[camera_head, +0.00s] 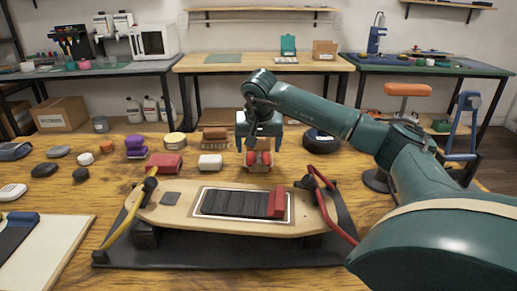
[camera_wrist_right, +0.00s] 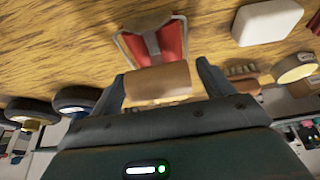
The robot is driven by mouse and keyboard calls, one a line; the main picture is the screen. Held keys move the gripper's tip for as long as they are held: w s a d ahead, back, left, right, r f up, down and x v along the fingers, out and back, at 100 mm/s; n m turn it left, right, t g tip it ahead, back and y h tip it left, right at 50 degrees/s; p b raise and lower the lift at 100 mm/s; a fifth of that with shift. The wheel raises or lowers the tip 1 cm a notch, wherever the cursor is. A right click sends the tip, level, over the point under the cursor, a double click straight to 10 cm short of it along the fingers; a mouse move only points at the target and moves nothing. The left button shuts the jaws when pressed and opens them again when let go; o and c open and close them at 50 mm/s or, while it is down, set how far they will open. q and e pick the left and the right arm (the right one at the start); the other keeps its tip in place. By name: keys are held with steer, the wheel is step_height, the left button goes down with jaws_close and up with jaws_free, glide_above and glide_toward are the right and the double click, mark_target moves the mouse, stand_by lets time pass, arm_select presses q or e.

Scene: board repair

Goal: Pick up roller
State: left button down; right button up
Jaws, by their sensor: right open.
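The roller (camera_head: 258,161) lies on the wooden table behind the board, with red parts and a tan cylinder. In the right wrist view the roller's tan cylinder (camera_wrist_right: 158,82) sits between my fingers, with its metal frame and red handle beyond. My right gripper (camera_head: 259,148) points down over the roller; it also shows in the right wrist view (camera_wrist_right: 163,85). Its fingers are open on either side of the cylinder. Whether they touch it I cannot tell. My left gripper is not in view.
A skateboard deck (camera_head: 170,213) with black grip tape and a red block (camera_head: 277,203) stands in front, between yellow and red-handled clamps. A white block (camera_head: 210,162) lies left of the roller, a dark wheel-like roll (camera_head: 321,141) right. Several small items crowd the left.

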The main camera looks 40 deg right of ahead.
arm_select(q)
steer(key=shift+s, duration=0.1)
arm_select(e)
steer(key=c, duration=1.2)
steer(key=shift+r, duration=0.15)
